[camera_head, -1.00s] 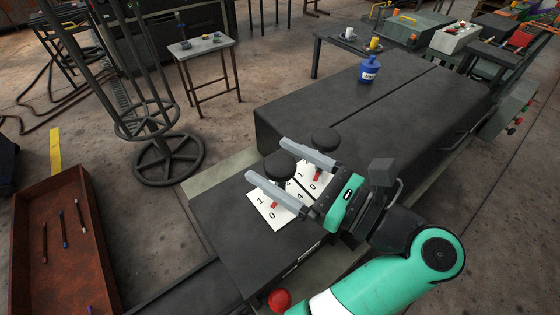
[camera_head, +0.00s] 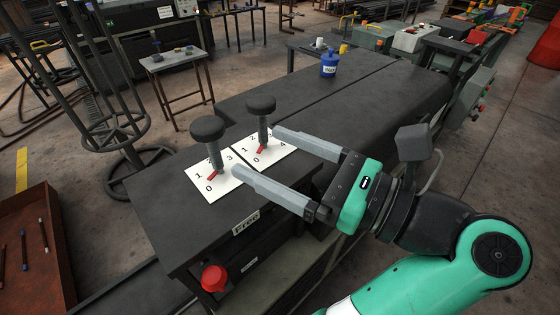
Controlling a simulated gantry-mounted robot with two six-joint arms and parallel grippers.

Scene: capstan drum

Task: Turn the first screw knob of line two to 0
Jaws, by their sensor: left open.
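Two screw knobs with round black tops stand upright on threaded stems at the near end of the dark machine. The left knob (camera_head: 208,128) and the right knob (camera_head: 261,104) each rise from a white number card, the left card (camera_head: 197,171) and the right card (camera_head: 281,151). I cannot tell which knob belongs to line two. My left gripper (camera_head: 255,152) is open and empty, its two fingers pointing left. The fingertips are just right of the stems. My right gripper is not in view.
A red button (camera_head: 214,278) and a "Free" label (camera_head: 246,224) are on the machine's near side. A blue bottle (camera_head: 328,64) stands on the machine's far part. A rusty tray (camera_head: 40,250) is at lower left.

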